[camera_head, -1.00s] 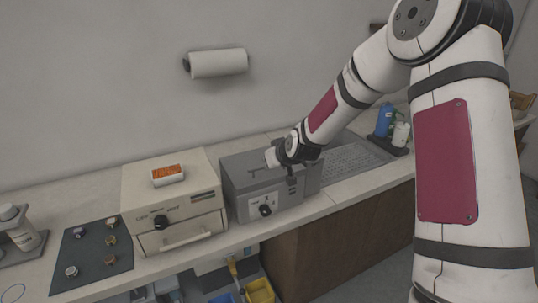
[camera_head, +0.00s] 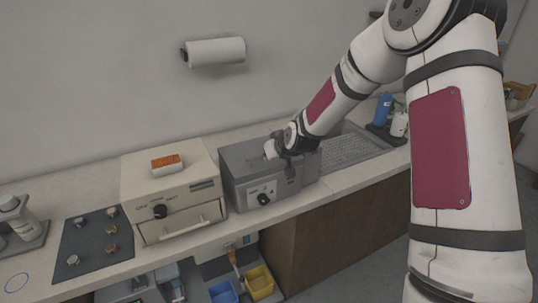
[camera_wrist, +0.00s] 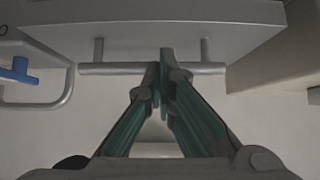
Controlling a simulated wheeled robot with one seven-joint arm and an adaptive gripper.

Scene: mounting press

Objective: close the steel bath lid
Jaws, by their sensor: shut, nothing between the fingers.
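The steel bath (camera_head: 262,186) is a grey box with a dark front knob, on the counter in the head view. Its grey lid (camera_head: 240,155) appears to lie flat on top, though my arm covers its right part. My gripper (camera_wrist: 165,72) is at the lid's top right in the head view, where its fingertips are hard to make out. In the wrist view the fingers are together and empty. They overlap a bar handle (camera_wrist: 110,69) on a grey panel (camera_wrist: 150,18); I cannot tell whether they touch it.
A cream oven-like unit (camera_head: 182,186) with an orange-topped box (camera_head: 166,162) stands left of the bath. A draining sink (camera_head: 352,155) and blue bottle (camera_head: 383,109) are to the right. A paper roll (camera_head: 216,51) hangs on the wall. Yellow (camera_head: 260,281) and blue bins sit below.

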